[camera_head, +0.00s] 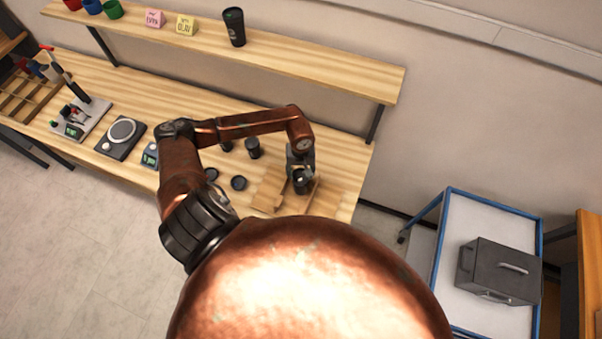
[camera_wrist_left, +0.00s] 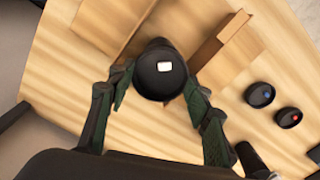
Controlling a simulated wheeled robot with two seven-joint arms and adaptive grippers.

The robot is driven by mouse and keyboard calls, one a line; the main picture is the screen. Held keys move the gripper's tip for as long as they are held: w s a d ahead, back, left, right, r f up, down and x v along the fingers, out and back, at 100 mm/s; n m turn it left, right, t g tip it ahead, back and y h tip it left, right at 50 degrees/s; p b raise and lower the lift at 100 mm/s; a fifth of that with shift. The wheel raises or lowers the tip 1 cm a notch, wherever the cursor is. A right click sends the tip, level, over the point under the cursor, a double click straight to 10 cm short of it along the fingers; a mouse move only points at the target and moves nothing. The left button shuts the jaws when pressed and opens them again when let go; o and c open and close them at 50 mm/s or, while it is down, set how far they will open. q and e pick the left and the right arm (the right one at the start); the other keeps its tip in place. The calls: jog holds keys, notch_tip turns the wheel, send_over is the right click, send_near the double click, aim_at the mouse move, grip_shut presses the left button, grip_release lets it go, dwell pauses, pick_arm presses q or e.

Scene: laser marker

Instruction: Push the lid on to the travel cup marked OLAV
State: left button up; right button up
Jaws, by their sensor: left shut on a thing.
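My left gripper (camera_head: 301,176) is over the right end of the workbench, with its fingers on either side of a dark round travel-cup piece (camera_head: 303,186). In the left wrist view, the gripper (camera_wrist_left: 156,88) closes on this dark piece (camera_wrist_left: 160,85), which has a small white mark on its top. I cannot tell whether it is a lid alone or a cup with a lid. Two loose black lids, one with a blue dot (camera_wrist_left: 260,94) and one with a red dot (camera_wrist_left: 288,117), lie on the bench. A dark cup (camera_head: 252,148) stands further left. No OLAV marking is legible on a cup. My right gripper is not in view.
A wooden fixture (camera_head: 269,193) with upright boards is beside the held piece. A scale (camera_head: 122,133) and a marking stand (camera_head: 85,110) are at left. The shelf above carries a yellow OLAV card (camera_head: 186,25) and a tall dark cup (camera_head: 234,27).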

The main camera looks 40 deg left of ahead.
pick_arm(q)
jog(key=shift+f+b, duration=0.1)
jog(key=shift+b, duration=0.4)
dwell(0.8)
jog(key=shift+f+b, duration=0.1)
jog(key=shift+b, duration=0.4)
dwell(0.4)
dwell(0.4)
jog(key=o, duration=1)
jog(key=shift+o, duration=0.2)
jog(key=o, duration=0.5)
